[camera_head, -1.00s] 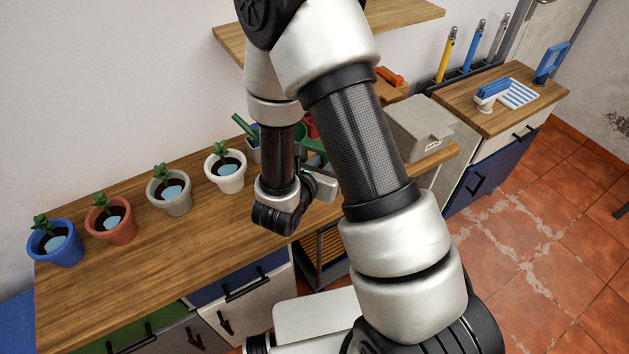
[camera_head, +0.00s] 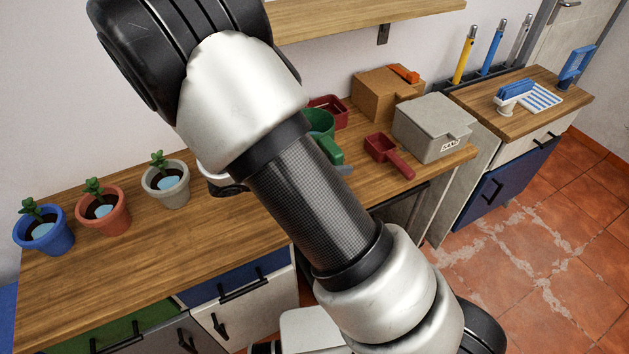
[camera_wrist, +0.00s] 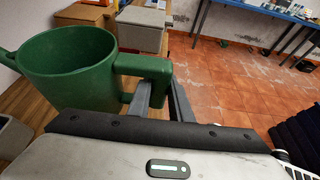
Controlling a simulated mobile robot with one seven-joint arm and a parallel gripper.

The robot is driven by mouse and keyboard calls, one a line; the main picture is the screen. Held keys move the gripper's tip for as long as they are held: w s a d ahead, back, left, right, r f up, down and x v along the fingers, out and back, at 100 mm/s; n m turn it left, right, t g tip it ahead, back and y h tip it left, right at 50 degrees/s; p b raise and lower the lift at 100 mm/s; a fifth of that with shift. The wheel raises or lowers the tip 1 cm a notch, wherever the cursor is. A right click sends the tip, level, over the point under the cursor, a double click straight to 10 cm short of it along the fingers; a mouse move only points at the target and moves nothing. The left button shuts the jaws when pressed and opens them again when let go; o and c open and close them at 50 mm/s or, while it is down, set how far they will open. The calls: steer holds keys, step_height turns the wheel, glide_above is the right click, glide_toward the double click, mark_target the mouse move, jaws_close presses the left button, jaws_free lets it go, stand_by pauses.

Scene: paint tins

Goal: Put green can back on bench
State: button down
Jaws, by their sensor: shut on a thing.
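The green can (camera_wrist: 70,75) is a watering can with a spout at left and a boxy handle. It fills the left of the wrist view. In the head view the green can (camera_head: 319,121) shows partly behind my arm, over the back part of the wooden bench (camera_head: 130,250). My gripper (camera_wrist: 162,93) is shut on the can's handle, with its fingers at the handle's lower end. The can looks about upright. Its base is hidden in the head view, so I cannot tell whether it touches the bench. Most of my gripper is hidden there by the arm.
Blue (camera_head: 44,235), terracotta (camera_head: 103,213) and grey (camera_head: 166,188) plant pots stand on the bench's left. A red tray (camera_head: 330,108), red scoop (camera_head: 388,155), grey box (camera_head: 432,125) and brown box (camera_head: 385,96) stand near the can. The bench's front left is clear.

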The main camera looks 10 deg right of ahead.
step_height(320, 180, down, 10)
steer(key=shift+s+r+b, duration=0.1)
steer(key=shift+r+b, duration=0.15)
steer(key=shift+b, duration=0.2)
steer(key=c, duration=1.6)
jaws_free()
steer(key=shift+f, duration=0.2)
steer(key=v, duration=1.7)
steer(key=s+d+r+m+t+y, duration=0.1)
steer(key=s+d+r+m+y, duration=0.55)
steer(key=r+m, duration=0.45)
steer(key=s+d+r+m+y, duration=0.6)
steer(key=d+r+m, duration=0.2)
steer(key=r+m, duration=0.25)
step_height(320, 180, up, 9)
steer(key=p, duration=0.8)
steer(key=shift+s+f, duration=0.1)
steer(key=shift+s, duration=0.05)
